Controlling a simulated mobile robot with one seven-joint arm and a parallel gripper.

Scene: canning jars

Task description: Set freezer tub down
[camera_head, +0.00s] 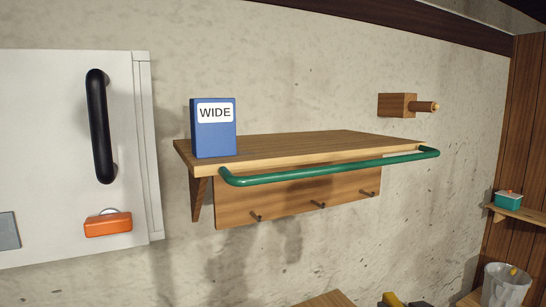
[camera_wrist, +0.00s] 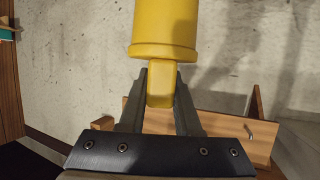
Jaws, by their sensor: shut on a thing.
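In the wrist view, my gripper (camera_wrist: 160,88) is shut on the narrow tab of a yellow, round-bodied thing (camera_wrist: 165,30), which I take to be the freezer tub. Its wider body and rim extend past the fingertips, and its far end is cut off by the frame. In the head view, a bit of yellow and dark shapes (camera_head: 392,299) show at the bottom edge, too cropped to tell more. I cannot see it resting on any surface.
A wooden wall shelf (camera_head: 330,143) has a green rail (camera_head: 330,170) along its front and pegs below. A blue box marked WIDE (camera_head: 214,130) stands at its left end; the rest is clear. A teal tub (camera_head: 508,203) and a clear container (camera_head: 505,285) are at right.

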